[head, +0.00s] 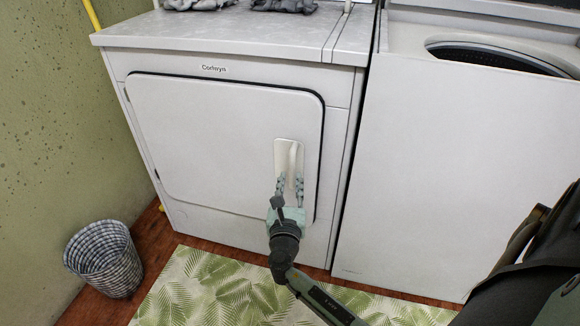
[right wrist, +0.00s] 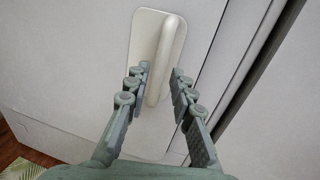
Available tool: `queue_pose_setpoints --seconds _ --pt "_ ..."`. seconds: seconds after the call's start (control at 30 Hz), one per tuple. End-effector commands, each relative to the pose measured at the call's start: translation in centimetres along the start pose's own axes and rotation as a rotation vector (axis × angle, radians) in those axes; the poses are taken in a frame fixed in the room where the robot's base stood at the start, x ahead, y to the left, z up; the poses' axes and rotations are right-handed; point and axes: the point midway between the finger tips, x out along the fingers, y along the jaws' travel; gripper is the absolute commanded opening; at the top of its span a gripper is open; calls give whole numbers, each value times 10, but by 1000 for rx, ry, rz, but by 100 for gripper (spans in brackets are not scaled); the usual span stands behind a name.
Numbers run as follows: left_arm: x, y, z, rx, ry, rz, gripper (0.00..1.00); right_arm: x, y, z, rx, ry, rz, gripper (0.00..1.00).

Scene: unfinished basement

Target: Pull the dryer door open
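The dryer door (head: 215,135) is a white panel on the front of the white dryer (head: 230,48). It looks closed, flush with the front. Its cream handle (head: 291,160) is an upright bar on a plate near the door's right side, and it also shows in the right wrist view (right wrist: 165,60). My right gripper (head: 289,188) is at the handle's lower part. In the right wrist view its fingers (right wrist: 163,85) are apart, one on each side of the bar, with a visible gap at the right finger. My left gripper is not in view.
A white washer (head: 450,170) with an open top stands right of the dryer. A checked basket (head: 104,258) is on the floor at left by the green wall (head: 50,130). A leaf-pattern rug (head: 200,285) lies in front. Grey cloths (head: 283,5) lie on the dryer top.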

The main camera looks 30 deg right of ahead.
Motion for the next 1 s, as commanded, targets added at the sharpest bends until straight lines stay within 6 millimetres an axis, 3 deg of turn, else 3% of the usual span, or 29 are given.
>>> queue_pose_setpoints --seconds 0.2,0.4,0.7,0.87,1.0 --pt "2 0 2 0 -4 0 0 36 0 1 3 -1 -1 23" --pt "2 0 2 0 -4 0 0 54 -1 0 4 0 -2 23" --pt "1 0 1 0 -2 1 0 56 -1 0 4 1 -1 22" --pt "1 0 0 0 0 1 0 56 -1 0 4 1 -1 2" --pt "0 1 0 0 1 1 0 55 -1 0 4 2 -1 0"
